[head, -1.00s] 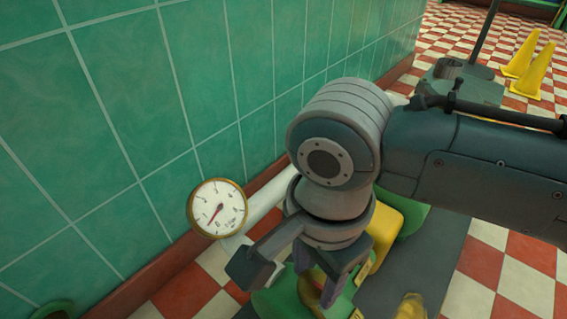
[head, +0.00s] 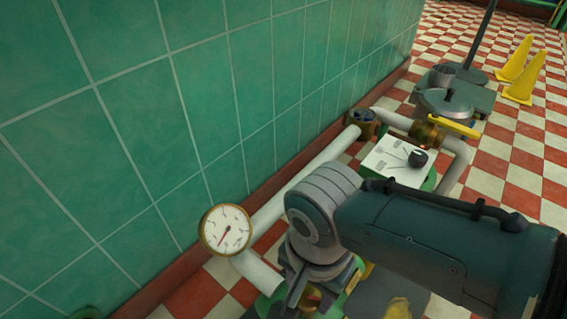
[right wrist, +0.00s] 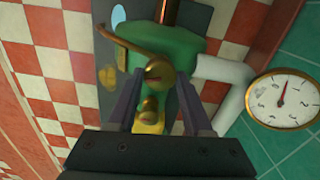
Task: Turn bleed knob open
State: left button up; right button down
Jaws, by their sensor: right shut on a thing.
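The bleed knob looks like a small round brass knob with a dark slot (right wrist: 158,75) on a green body (right wrist: 185,48) in the right wrist view. My right gripper (right wrist: 158,84) has a finger on each side of it and is shut on it. In the head view the right gripper (head: 313,291) points down at the green body, and the knob is mostly hidden by the fingers. A round white gauge with a brass rim (head: 226,229) is left of the gripper. It also shows in the right wrist view (right wrist: 283,99). My left gripper is not in view.
A white pipe (head: 307,175) runs along the green tiled wall (head: 140,140). Beyond my arm are a white panel with a black knob (head: 392,163) and a yellow lever (head: 454,126). Yellow cones (head: 523,75) stand on the checkered floor at the back right.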

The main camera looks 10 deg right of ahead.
jog(key=n, duration=0.3)
jog(key=n+p, duration=0.1)
jog(key=n, duration=0.2)
jog(key=shift+n, duration=0.3)
jog(key=n, duration=0.4)
jog(key=shift+n, duration=1.6)
jog(key=shift+c, duration=1.5)
grip_release()
